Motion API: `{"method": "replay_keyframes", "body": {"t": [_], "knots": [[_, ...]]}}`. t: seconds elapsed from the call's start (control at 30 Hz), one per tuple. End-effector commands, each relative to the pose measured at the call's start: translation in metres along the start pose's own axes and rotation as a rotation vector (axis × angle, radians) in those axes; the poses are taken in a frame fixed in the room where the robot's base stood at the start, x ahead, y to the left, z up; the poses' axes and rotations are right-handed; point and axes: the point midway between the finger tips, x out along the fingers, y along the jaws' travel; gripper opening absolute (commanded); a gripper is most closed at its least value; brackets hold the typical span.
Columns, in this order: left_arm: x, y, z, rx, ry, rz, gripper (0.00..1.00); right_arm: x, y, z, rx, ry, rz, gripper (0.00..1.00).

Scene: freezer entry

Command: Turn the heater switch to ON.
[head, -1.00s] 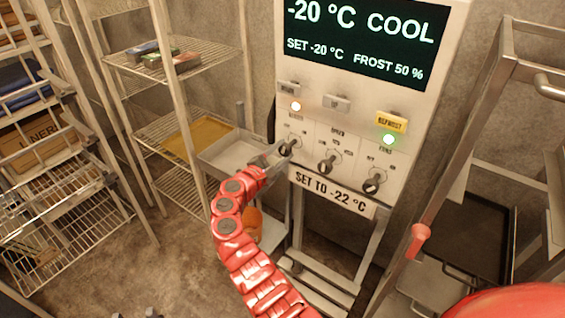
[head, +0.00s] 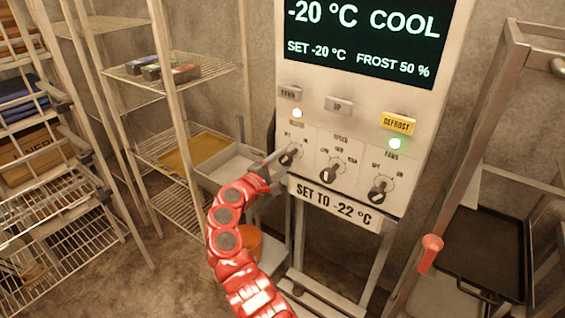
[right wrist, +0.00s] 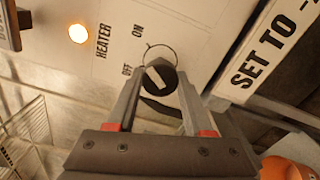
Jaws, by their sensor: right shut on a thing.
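The heater switch (head: 290,154) is the leftmost of three black rotary knobs on the white control panel (head: 335,115). In the right wrist view the heater switch (right wrist: 158,80) sits between the fingertips, beside the labels HEATER, OFF and ON. Its white mark slants to the upper left, roughly on the OFF side. My right gripper (head: 279,159) reaches the panel from the lower left and is shut on the heater switch. The gripper also fills the lower part of the right wrist view (right wrist: 159,85). My left gripper is out of view. The lamp (head: 297,113) above HEATER glows.
The speed knob (head: 331,172) and fans knob (head: 380,190) are to the right. The display (head: 365,40) reads -20 °C COOL. A SET TO -22 °C sign (head: 335,203) is below. Wire shelving (head: 175,72) stands left, a metal rack (head: 475,150) right.

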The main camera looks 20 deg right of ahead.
Motion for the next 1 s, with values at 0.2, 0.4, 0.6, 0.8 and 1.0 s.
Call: {"method": "replay_keyframes", "body": {"t": [0.2, 0.4, 0.6, 0.8, 1.0], "knots": [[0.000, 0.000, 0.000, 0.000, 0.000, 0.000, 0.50, 0.000, -0.001, 0.000, 0.000, 0.000, -0.002, 0.58], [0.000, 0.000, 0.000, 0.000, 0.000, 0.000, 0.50, 0.000, -0.001, 0.000, 0.000, 0.000, -0.001, 0.81], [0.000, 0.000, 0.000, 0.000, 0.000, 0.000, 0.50, 0.000, 0.000, 0.000, -0.001, 0.000, 0.000, 0.81], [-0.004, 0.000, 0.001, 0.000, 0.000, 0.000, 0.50, -0.018, -0.002, -0.002, 0.000, 0.001, 0.000, 0.81], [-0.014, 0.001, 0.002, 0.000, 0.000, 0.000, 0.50, -0.068, -0.003, -0.003, 0.000, 0.006, 0.002, 0.81]]}}
